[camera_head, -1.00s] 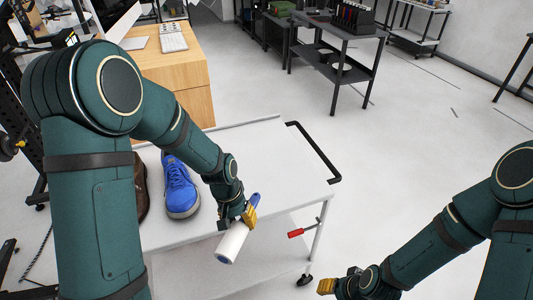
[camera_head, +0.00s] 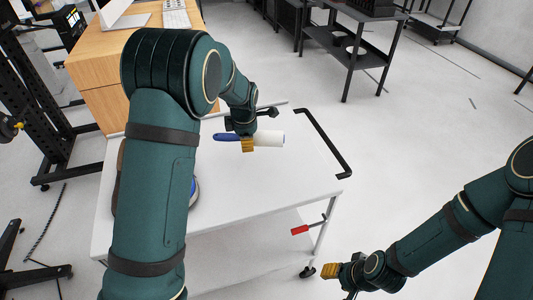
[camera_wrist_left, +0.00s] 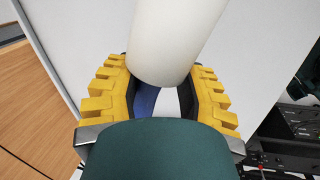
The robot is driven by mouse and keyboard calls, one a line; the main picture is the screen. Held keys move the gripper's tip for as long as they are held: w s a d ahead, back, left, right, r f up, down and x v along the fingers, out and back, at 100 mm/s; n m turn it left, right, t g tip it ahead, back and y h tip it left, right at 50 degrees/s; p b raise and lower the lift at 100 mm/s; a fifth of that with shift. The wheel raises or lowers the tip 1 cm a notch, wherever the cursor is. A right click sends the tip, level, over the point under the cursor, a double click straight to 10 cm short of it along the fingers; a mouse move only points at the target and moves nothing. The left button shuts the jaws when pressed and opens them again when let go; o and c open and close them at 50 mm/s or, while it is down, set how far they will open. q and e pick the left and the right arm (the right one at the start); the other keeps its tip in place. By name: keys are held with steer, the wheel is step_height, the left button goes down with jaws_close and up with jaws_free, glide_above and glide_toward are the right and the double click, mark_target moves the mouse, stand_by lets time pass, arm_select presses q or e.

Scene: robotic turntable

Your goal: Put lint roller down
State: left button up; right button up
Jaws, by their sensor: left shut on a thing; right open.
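The lint roller has a white roll (camera_head: 270,140) and a blue handle (camera_head: 228,137). My left gripper (camera_head: 248,145) is shut on it and holds it roughly level over the back part of the white cart top (camera_head: 265,185). Whether the roller touches the cart cannot be told. In the left wrist view the white roll (camera_wrist_left: 175,40) fills the top middle, and part of the blue handle (camera_wrist_left: 144,98) shows between the yellow fingers. My right gripper (camera_head: 330,271) is open and empty, low in front of the cart's right corner.
My left arm hides most of a blue shoe (camera_head: 195,190) and a brown shoe (camera_head: 121,165) on the cart's left. A black handle (camera_head: 325,143) runs along the right edge. The cart's middle and right are clear. A wooden desk (camera_head: 110,60) stands behind.

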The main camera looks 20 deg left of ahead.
mark_target(250, 156)
arm_select(q)
steer(key=w+n, duration=0.1)
steer(key=n, duration=0.1)
steer(key=w+r+n, duration=0.1)
steer(key=w, duration=0.1)
steer(key=shift+a+r+n+y, duration=0.2)
steer(key=shift+n+y, duration=0.2)
step_height(250, 156, down, 10)
steer(key=shift+r+b, duration=0.1)
steer(key=shift+b, duration=0.85)
jaws_close()
steer(key=o, duration=1.2)
jaws_free()
